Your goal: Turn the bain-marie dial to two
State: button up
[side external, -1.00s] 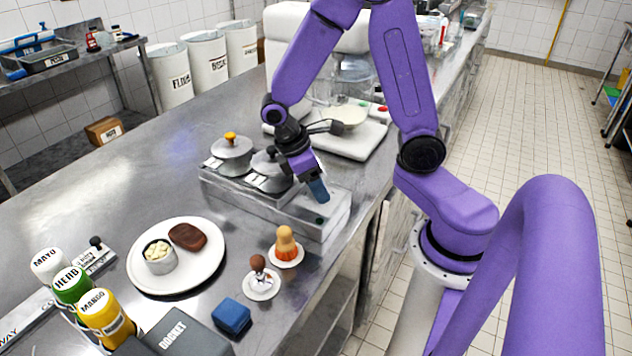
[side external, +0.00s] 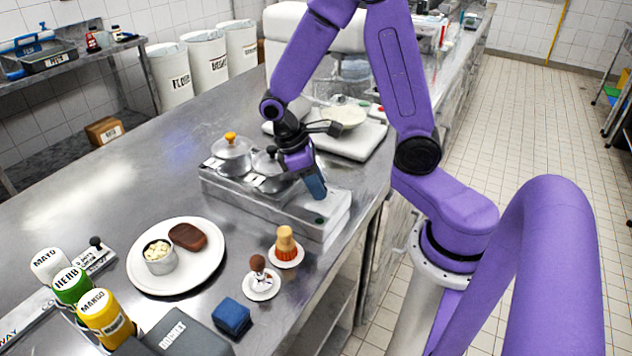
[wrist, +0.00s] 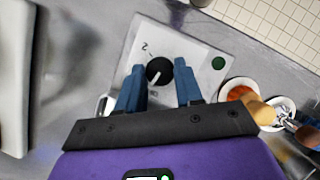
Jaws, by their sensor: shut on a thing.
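The bain-marie (side external: 262,212) is a low steel box on the counter with a control panel at its right end. In the wrist view the black dial (wrist: 160,71) sits on the pale panel (wrist: 195,50), with a printed 2 beside it at its upper left. A white mark shows on the dial's lower left part, but its exact setting is hard to read. My gripper (wrist: 158,75) has its blue fingers on both sides of the dial and is shut on it. In the side view my gripper (side external: 316,188) hides the dial.
Two lidded pots, one (side external: 232,152) with an orange knob, stand in the bain-marie left of my gripper. A green light (wrist: 218,63) is on the panel. A white plate (side external: 205,275) holds food.

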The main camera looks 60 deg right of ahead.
jog(key=m+y, duration=0.1)
jog(key=m, duration=0.1)
jog(key=m+g+y, duration=0.1)
jog(key=m, duration=0.2)
jog(key=shift+d+m, duration=0.15)
jog(key=shift+m, duration=0.15)
jog(key=m+y, duration=0.1)
jog(key=m, duration=0.1)
jog(key=m+y, duration=0.1)
jog(key=m, duration=0.2)
jog(key=shift+d+t, duration=0.2)
jog(key=shift+t, duration=0.1)
jog(key=m+y, duration=0.1)
jog(key=m, duration=0.2)
jog(key=m+t, duration=0.1)
jog(key=m, duration=0.2)
jog(key=shift+d+y, duration=0.15)
jog(key=shift+y, duration=0.25)
jog(key=m+t, duration=0.1)
jog(key=m, duration=0.3)
jog(key=shift+s+d+m+t+y, duration=0.1)
jog(key=shift+s+m+t+y, duration=0.1)
jog(key=shift+m+t+y, duration=0.2)
jog(key=o, duration=1)
jog(key=shift+o, duration=0.2)
jog(key=v, duration=1.7)
jog(key=shift+d+r, duration=0.15)
jog(key=shift+d, duration=0.05)
jog(key=shift+s+a, duration=0.1)
